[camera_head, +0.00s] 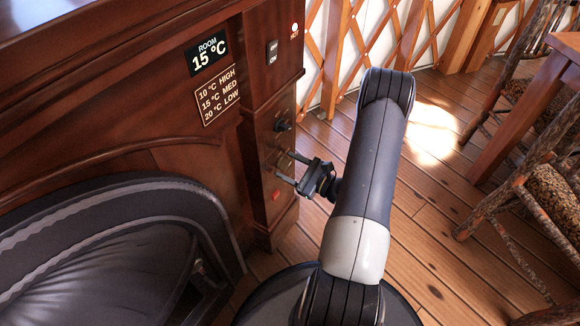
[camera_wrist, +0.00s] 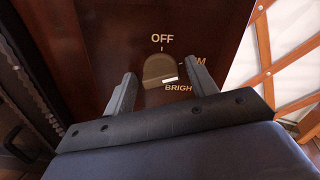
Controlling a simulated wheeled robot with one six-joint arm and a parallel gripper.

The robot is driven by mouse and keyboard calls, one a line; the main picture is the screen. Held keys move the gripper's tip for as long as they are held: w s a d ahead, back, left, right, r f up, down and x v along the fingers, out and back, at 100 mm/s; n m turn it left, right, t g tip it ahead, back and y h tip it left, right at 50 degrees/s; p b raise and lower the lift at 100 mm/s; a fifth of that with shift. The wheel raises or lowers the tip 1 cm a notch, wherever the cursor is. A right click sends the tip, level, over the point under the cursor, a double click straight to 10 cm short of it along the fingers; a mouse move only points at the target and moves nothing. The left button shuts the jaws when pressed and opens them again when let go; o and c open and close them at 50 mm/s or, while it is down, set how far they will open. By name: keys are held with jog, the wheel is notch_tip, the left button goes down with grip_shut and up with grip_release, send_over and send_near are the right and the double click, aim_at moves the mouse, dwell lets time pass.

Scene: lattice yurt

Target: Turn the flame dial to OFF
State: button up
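A brown rounded dial (camera_wrist: 158,67) sits on the dark wood panel in the wrist view. OFF is printed above it, a word ending in M at its right, partly hidden by a finger, and BRIGH at lower right, its end hidden. The dial's white mark is at its lower right, toward BRIGH. No flame label shows. My gripper (camera_wrist: 163,70) is open, with one finger on each side of the dial; I cannot tell if they touch it. In the head view my gripper (camera_head: 286,166) is at the cabinet's narrow side panel, hiding the dial there.
A dark knob (camera_head: 282,126) is above my gripper and a red button (camera_head: 276,195) below it. The cabinet also bears a room display (camera_head: 208,53) reading 15 °C, a temperature plate (camera_head: 218,96) and a switch (camera_head: 272,52).

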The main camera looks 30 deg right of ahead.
jog(key=c, duration=0.8)
jog(key=shift+f+n+b, duration=0.1)
jog(key=shift+n+b, duration=0.3)
jog(key=shift+b, duration=0.1)
jog(key=shift+n+b, duration=4.6)
jog(key=shift+n, duration=1.9)
jog(key=o, duration=0.9)
